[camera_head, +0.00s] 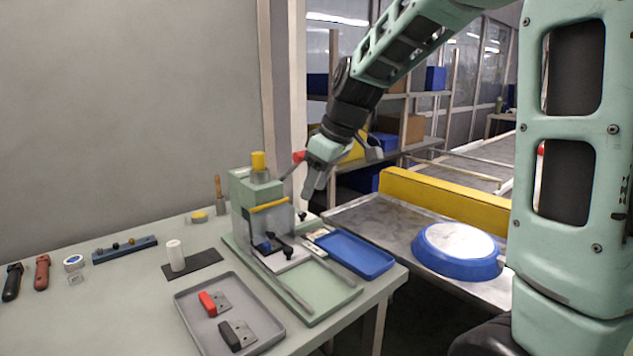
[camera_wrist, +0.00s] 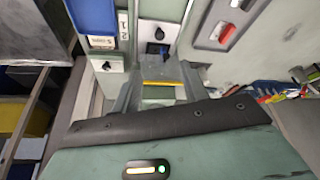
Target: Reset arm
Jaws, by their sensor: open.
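My gripper (camera_head: 312,190) hangs fingers-down at the end of my bent arm, just right of and behind the pale green press machine (camera_head: 243,205). It appears empty, with no object seen between its fingers. In the wrist view my gripper (camera_wrist: 160,88) points toward the machine, with a yellow bar (camera_wrist: 163,83) showing between the fingers. The same yellow bar (camera_head: 269,205) is on the machine's front in the head view. It is not clear whether the gripper touches the machine.
A blue tray (camera_head: 355,254) lies right of the machine. A blue-rimmed round pan (camera_head: 456,250) sits on the metal conveyor (camera_head: 372,216), beside a yellow rail (camera_head: 445,200). A grey tray (camera_head: 187,313) with red and black handles is in front. Shelves stand behind the arm.

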